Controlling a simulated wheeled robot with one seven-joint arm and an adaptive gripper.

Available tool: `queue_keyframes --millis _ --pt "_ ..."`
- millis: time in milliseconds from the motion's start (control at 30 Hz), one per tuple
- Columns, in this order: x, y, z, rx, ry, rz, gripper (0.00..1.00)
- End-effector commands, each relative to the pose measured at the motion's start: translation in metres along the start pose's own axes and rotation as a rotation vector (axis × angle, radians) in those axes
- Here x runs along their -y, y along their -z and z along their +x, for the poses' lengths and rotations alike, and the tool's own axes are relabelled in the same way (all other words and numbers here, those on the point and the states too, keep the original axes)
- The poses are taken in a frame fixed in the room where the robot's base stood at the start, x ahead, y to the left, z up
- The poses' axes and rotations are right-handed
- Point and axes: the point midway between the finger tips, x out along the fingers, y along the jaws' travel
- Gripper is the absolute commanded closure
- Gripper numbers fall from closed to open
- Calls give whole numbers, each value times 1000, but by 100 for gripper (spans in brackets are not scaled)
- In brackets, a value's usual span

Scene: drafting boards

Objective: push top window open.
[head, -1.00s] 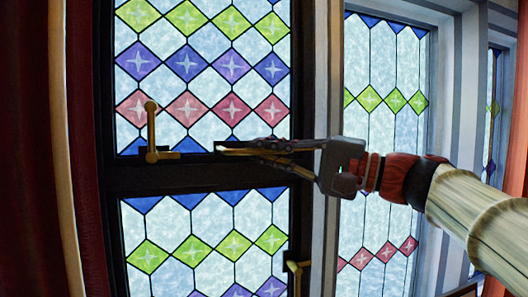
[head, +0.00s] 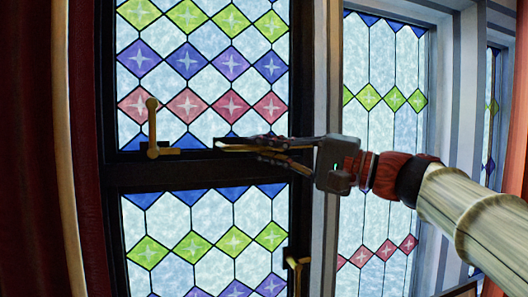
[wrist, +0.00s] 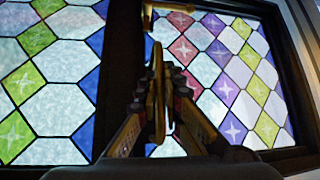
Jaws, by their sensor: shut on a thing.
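The top window (head: 208,80) at the left of the head view has a dark frame and stained glass with green, purple and red diamonds. Its upright brass handle (head: 152,125) stands on the bottom rail, left of my gripper. My gripper (head: 224,148) reaches in from the right, with its tips in front of the bottom rail, apart from the handle. In the wrist view, the fingers (wrist: 158,58) are close together and point towards the frame. What is between them cannot be made out. A brass piece (wrist: 148,15) shows beyond the tips.
A lower stained-glass window (head: 205,235) with a brass handle (head: 297,265) lies below the dark crossbar. Another tall window (head: 385,150) stands behind my arm on the right. A dark red curtain (head: 35,150) hangs at the left edge.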

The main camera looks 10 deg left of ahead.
Motion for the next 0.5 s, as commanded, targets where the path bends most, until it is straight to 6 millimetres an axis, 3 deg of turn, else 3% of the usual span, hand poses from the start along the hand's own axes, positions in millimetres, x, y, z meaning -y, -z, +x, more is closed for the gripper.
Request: queue_keyframes --millis 167,500 --pt "-14 13 13 -1 37 -36 100" --pt "-14 20 19 -3 51 -53 100"
